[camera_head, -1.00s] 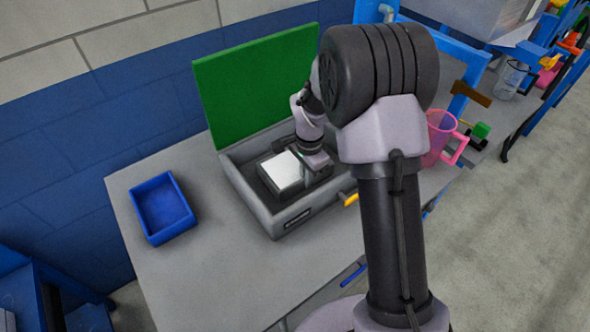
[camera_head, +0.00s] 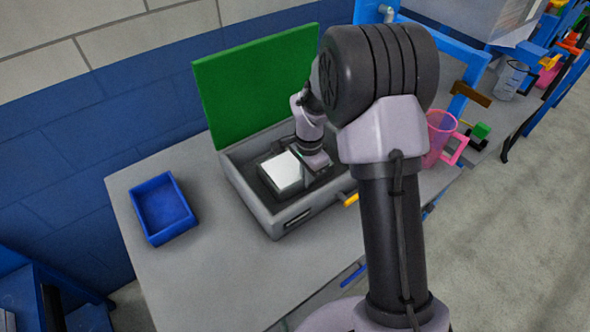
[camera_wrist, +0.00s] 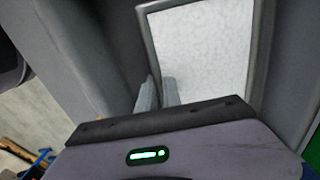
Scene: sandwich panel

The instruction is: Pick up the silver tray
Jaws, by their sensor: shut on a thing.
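The silver tray (camera_head: 281,170) is a flat rectangle with a pale, shiny face. It lies inside an open grey case with a green lid. My gripper (camera_head: 306,177) reaches down into the case at the tray's right side. In the wrist view the tray (camera_wrist: 208,50) fills the upper middle, and my gripper's fingers (camera_wrist: 158,92) meet its near-left edge. The gripper is shut on that edge. The fingertips are partly hidden by the gripper body.
The grey case (camera_head: 252,203) has walls around the tray, and its green lid (camera_head: 258,85) stands up behind. A blue bin (camera_head: 163,208) sits to the left on the grey table (camera_head: 200,282). A pink mug (camera_head: 437,138) stands right of my arm. The table's front left is clear.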

